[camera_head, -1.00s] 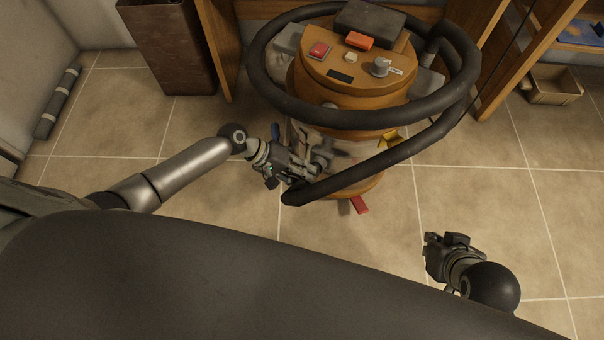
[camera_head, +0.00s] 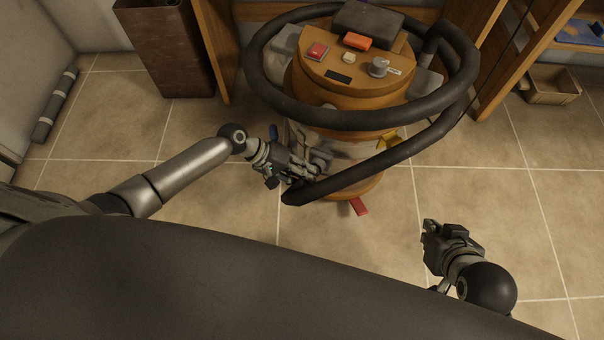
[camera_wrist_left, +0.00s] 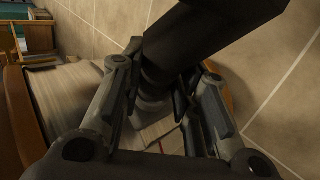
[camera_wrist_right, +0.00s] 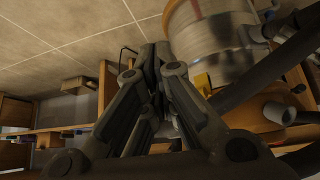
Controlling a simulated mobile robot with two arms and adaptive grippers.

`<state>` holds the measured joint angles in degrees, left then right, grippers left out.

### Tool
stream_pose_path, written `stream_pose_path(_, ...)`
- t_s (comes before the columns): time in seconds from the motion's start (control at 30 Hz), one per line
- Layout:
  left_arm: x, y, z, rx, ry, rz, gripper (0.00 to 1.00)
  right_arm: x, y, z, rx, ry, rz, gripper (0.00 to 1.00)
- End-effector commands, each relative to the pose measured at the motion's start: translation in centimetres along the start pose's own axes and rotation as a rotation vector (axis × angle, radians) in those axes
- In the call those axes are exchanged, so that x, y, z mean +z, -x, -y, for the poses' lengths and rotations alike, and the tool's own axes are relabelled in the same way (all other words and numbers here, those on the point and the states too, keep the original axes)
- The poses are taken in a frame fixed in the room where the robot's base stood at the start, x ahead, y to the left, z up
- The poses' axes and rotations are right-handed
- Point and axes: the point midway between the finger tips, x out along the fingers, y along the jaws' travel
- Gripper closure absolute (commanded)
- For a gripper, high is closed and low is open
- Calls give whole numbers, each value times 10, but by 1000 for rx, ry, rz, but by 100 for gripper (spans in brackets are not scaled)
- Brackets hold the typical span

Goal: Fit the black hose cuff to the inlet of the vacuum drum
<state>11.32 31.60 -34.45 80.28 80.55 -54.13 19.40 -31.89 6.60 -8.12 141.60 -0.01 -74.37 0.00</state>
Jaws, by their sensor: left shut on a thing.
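The vacuum drum (camera_head: 305,80) is orange with a metallic middle band and stands upright on the floor. Its black hose (camera_head: 375,175) loops around the top and comes down across the front to the drum's lower left. My left gripper (camera_head: 316,168) is at that end, beside the drum. In the left wrist view my left gripper (camera_wrist_left: 160,85) is shut around the narrower black cuff (camera_wrist_left: 158,72) of the hose. A grey round piece (camera_wrist_left: 150,104) shows just beyond the cuff, against the drum; whether they are joined is unclear. My right gripper (camera_head: 440,238) is empty, its fingers together.
A red flat piece (camera_head: 359,206) sticks out at the drum's foot. A brown bin (camera_head: 168,45) stands at the back left, and a dark roll (camera_head: 54,105) lies by the left wall. A small box (camera_head: 550,88) stands at the right.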

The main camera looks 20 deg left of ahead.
Motion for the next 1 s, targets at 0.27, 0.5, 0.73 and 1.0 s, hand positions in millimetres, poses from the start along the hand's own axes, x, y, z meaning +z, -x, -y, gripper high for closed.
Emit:
stream_pose_path(0.27,-2,-1,0,0,0,0,100,-8,-2,1,-1,1,-37,100)
stream_pose_path(0.5,-4,-2,0,0,0,0,100,-15,-3,2,-3,2,-69,100)
stream_pose_path(0.73,-6,-3,0,0,0,-1,100,-22,-4,2,-4,3,-101,100)
stream_pose_path(1.0,-6,-3,0,1,0,-2,100,-22,-4,2,-4,4,-99,100)
